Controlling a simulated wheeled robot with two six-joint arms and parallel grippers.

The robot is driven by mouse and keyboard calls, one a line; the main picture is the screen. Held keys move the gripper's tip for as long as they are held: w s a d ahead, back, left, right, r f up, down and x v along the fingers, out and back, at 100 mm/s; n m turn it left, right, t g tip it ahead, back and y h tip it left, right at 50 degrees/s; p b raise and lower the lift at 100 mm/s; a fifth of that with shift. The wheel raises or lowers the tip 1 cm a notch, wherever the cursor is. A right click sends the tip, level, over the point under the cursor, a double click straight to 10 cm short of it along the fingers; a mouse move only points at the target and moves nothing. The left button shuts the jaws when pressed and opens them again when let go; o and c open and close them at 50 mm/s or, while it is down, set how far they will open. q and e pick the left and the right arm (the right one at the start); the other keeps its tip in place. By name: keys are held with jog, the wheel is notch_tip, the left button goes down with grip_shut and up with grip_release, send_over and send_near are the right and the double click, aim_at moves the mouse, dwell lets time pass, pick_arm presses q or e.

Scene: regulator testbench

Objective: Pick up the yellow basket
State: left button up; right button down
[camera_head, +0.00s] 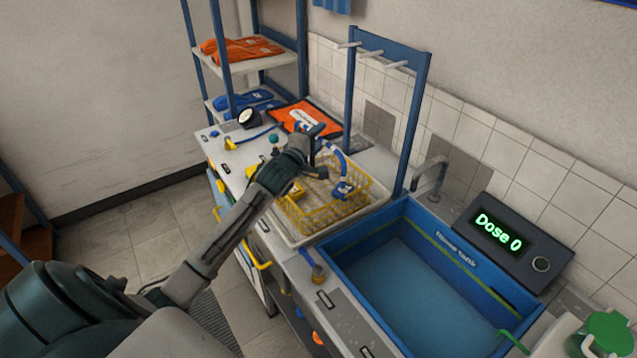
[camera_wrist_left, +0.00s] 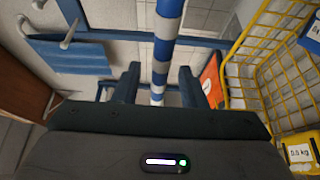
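The yellow basket (camera_head: 330,214) is a wire basket standing in a pale tray on the counter, left of the blue sink. Its blue-and-white striped handle (camera_head: 345,187) arches over it. My left gripper (camera_head: 316,146) is above the basket, at the handle, and hides part of it. In the left wrist view the striped handle (camera_wrist_left: 158,70) runs between the two fingers (camera_wrist_left: 159,85), with a gap on both sides, so the gripper is open. The basket's wire side (camera_wrist_left: 268,60) shows at right there. My right gripper is not in view.
A yellow block marked 0.5 kg (camera_wrist_left: 298,152) lies in the basket. The blue sink (camera_head: 400,283) is to the right, with a tap (camera_head: 431,178) and a Dose 0 display (camera_head: 497,232). A blue rack frame (camera_head: 415,110) rises behind. An orange mat (camera_head: 298,115) lies farther back.

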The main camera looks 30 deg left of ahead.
pick_arm(q)
grip_shut()
dwell(1.4)
jog(key=shift+w+r, duration=0.1)
jog(key=shift+r, duration=0.05)
